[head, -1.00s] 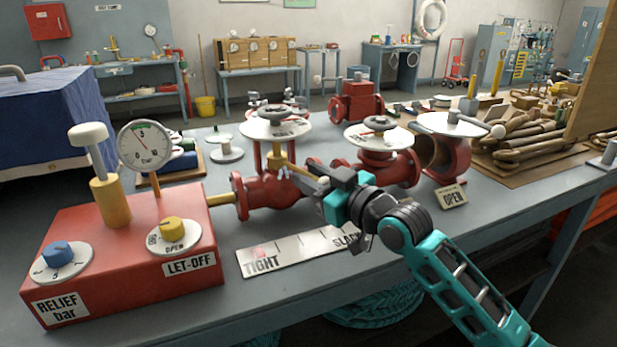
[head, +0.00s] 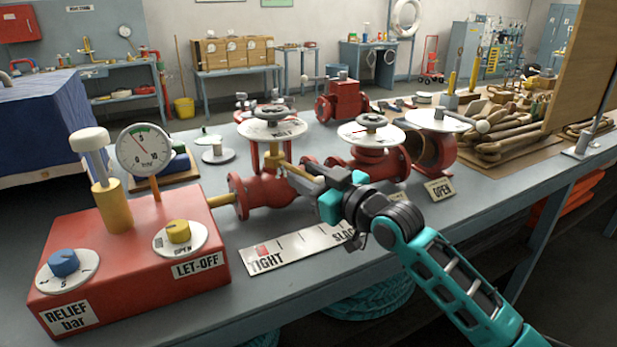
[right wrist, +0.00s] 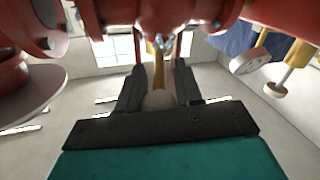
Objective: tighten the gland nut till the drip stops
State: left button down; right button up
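The brass gland nut (head: 277,158) sits on the stem of the left red valve (head: 262,190), below its handwheel (head: 272,115). A brass lever (head: 300,172) runs from the nut toward my right gripper (head: 310,184). In the right wrist view the lever (right wrist: 158,76) ends in a pale ball (right wrist: 158,100) between the dark fingers of my right gripper (right wrist: 158,88), which appear closed on it. Small pale glints (right wrist: 162,43) show by the lever's far end; I cannot tell whether they are drips. A TIGHT–SLACK card (head: 298,246) lies below the valve. My left gripper is out of view.
A red pump box (head: 130,270) with a gauge (head: 143,146) and knobs stands left, piped to the valve. A second red valve (head: 370,160) and an OPEN plate (head: 440,189) stand close right. Brown tools and a wooden board (head: 575,65) are further right.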

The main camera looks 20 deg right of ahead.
jog(key=o, duration=0.3)
jog(key=shift+o, duration=0.2)
jog(key=v, duration=1.3)
jog(key=shift+b, duration=0.4)
